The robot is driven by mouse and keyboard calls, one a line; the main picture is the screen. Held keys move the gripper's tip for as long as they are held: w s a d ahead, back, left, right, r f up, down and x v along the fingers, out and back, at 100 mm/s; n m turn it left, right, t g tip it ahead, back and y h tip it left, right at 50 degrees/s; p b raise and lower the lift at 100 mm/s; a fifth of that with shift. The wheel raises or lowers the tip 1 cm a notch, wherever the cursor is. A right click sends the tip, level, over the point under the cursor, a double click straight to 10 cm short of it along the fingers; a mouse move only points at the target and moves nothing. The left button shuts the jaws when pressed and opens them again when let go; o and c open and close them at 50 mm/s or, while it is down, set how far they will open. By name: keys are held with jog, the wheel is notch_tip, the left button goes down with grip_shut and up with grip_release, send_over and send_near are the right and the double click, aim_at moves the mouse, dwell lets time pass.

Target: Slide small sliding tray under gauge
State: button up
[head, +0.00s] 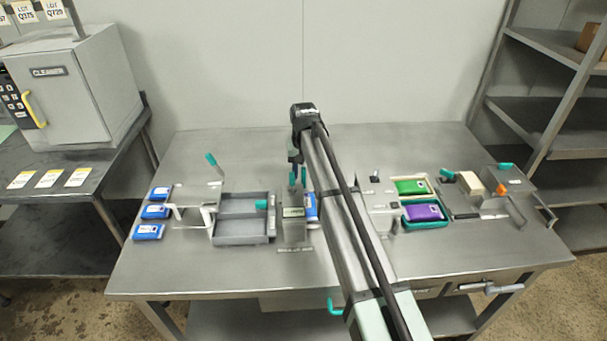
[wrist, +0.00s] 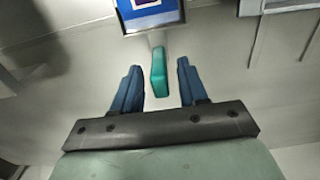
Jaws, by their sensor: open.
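In the wrist view, a teal upright handle (wrist: 159,74) stands between the two blue fingers of my open gripper (wrist: 160,82), with a gap on either side. A stem joins the handle to a dark-rimmed tray (wrist: 127,29) at the top edge, which carries a blue and white pouch (wrist: 150,4). In the head view, my gripper (head: 294,158) points down behind the grey box-like gauge (head: 293,213). A blue pouch (head: 312,207) shows just right of the gauge, partly hidden by my arm. The tray under it is mostly hidden there.
A grey two-part tray (head: 242,239) with a teal knob is left of the gauge. Several blue pouches (head: 155,212) lie at the far left. Green (head: 411,187) and purple (head: 424,212) pouches sit in trays to the right. The bench's back strip is clear.

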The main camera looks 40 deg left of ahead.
jog(key=shift+f, duration=0.55)
jog(key=shift+c, duration=0.2)
grip_shut()
